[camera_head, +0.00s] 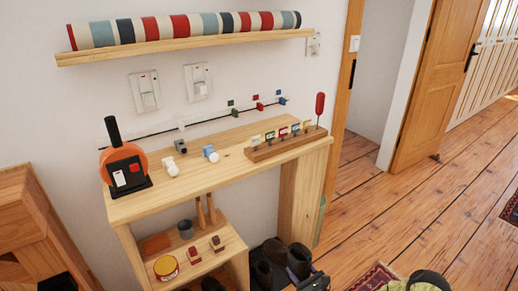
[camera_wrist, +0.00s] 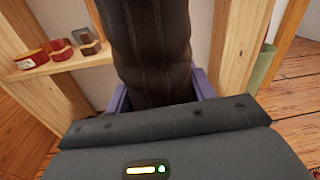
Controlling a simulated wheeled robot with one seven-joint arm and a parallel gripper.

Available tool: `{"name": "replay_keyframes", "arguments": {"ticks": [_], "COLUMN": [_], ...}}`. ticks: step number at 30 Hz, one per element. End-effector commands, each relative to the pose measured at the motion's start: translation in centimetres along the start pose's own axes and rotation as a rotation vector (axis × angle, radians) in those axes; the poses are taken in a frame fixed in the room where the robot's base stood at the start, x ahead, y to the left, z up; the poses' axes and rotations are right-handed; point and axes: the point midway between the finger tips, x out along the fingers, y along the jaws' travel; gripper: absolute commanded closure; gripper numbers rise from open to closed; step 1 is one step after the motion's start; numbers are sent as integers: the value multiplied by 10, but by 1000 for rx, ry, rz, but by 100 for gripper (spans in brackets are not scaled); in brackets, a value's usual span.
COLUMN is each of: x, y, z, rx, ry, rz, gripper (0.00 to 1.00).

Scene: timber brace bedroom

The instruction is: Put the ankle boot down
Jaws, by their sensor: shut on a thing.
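The dark brown ankle boot (camera_wrist: 150,45) fills the upper middle of the wrist view, between the purple fingers of my gripper (camera_wrist: 158,98). My gripper is shut on it. In the head view the held boot appears to be the dark shape (camera_head: 299,260) at the bottom, beside my dark gripper body (camera_head: 316,281). Other dark footwear (camera_head: 274,251) stands just left of it, below the wooden table (camera_head: 225,160). The sole of the held boot and what lies under it are hidden.
A low wooden shelf (camera_head: 160,257) with a red-yellow tin (camera_head: 166,267) and small blocks stands left of the boots. The table's right leg panel (camera_head: 301,195) rises behind them. A patterned rug (camera_head: 375,277) and a yellow-green object (camera_head: 420,282) lie right. Open plank floor (camera_head: 390,215) extends beyond.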

Motion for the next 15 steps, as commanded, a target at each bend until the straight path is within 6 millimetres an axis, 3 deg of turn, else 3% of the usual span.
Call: {"name": "replay_keyframes", "arguments": {"ticks": [1, 15], "x": [1, 1], "y": [-2, -10], "z": [20, 101], "rx": [-1, -1], "ry": [-4, -4], "rz": [-1, -1], "gripper": [87, 87]}}
